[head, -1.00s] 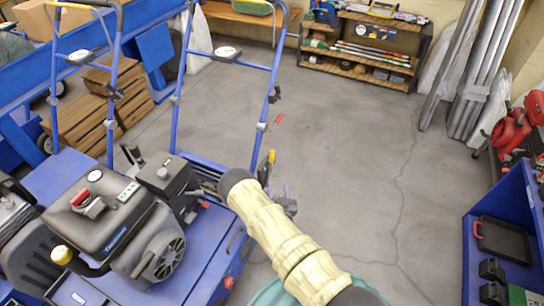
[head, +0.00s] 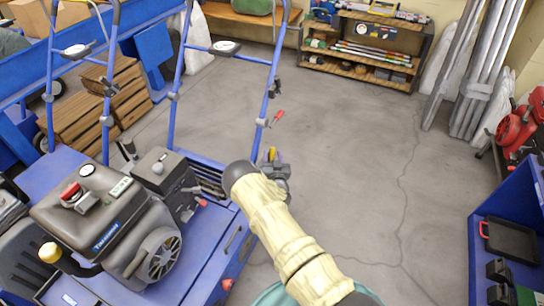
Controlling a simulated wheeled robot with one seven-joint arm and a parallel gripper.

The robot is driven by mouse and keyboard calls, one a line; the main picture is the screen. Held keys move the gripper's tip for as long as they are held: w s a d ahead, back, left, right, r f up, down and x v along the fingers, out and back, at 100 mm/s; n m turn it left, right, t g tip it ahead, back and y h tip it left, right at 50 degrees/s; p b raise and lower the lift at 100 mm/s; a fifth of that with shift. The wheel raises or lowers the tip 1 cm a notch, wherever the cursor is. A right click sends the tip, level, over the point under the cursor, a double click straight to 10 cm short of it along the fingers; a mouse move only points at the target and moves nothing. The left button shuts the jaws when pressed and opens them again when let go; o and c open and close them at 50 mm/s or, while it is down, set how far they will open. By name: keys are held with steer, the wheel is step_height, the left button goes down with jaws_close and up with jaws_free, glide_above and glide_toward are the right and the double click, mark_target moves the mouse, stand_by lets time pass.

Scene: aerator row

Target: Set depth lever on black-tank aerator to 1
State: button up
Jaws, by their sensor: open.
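The aerator with the black tank (head: 85,205) stands at the left, with a blue deck and tall blue handle bars (head: 180,95). A yellow-tipped lever (head: 271,154) stands at the right side of this machine, near the foot of the handle. I cannot tell whether it is the depth lever, and no scale numbers are readable. My gripper (head: 276,170) is grey and small in view, open, right at the yellow tip. My arm partly hides it, and I cannot tell whether it touches the lever.
A red-tipped lever (head: 279,114) sits on the right handle bar. Part of another machine (head: 8,205) shows at the left edge. A blue bench (head: 505,235) stands at the right, and a tool shelf (head: 365,50) at the back. The floor (head: 345,160) between is clear.

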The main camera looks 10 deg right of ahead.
steer(key=shift+w+d, duration=0.1)
steer(key=shift+w, duration=0.9)
jaws_close()
